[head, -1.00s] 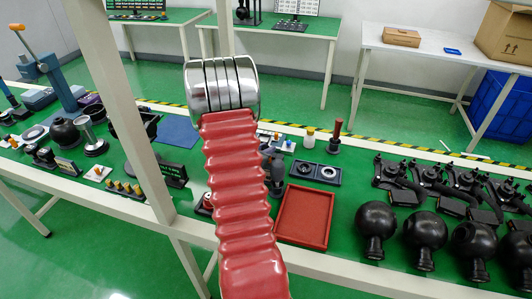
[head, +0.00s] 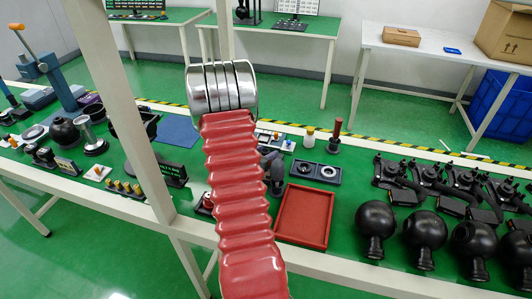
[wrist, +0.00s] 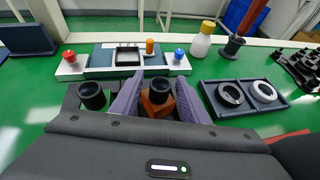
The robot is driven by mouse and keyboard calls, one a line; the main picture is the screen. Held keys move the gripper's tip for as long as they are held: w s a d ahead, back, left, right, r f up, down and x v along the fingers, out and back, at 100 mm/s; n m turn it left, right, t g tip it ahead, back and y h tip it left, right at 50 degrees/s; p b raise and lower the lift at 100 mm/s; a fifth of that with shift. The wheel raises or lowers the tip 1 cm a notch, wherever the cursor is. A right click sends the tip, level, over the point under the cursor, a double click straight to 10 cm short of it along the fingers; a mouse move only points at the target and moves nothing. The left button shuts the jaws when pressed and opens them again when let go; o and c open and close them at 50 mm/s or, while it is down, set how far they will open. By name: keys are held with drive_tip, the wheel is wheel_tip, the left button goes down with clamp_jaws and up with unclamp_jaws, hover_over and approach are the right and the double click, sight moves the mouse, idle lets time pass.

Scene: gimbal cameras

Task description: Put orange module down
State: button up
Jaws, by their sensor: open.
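The orange module (wrist: 157,107), an orange body with a black cylinder on top, stands upright between the fingers of my gripper (wrist: 160,84) in the wrist view. The two purple-grey fingers are open on either side of it; whether either touches it is unclear. Its base is hidden behind the gripper's body. A second black cylinder (wrist: 92,96) stands just left of the left finger, on a dark holder. In the head view my red arm covers most of this area, and the module cannot be made out.
A dark tray with two rings (wrist: 243,95) lies to the right. A panel with red and blue buttons (wrist: 125,60) stands behind. A red tray (head: 303,216) and several black spheres (head: 375,228) are further right in the head view.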

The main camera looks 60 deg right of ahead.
drive_tip(key=shift+r, duration=0.1)
drive_tip(key=shift+w+a+r, duration=0.1)
drive_tip(key=shift+a+r, duration=0.2)
drive_tip(key=shift+a, duration=0.3)
drive_tip(key=v, duration=1)
drive_tip(key=shift+a, duration=0.3)
drive_tip(key=shift+r, duration=0.1)
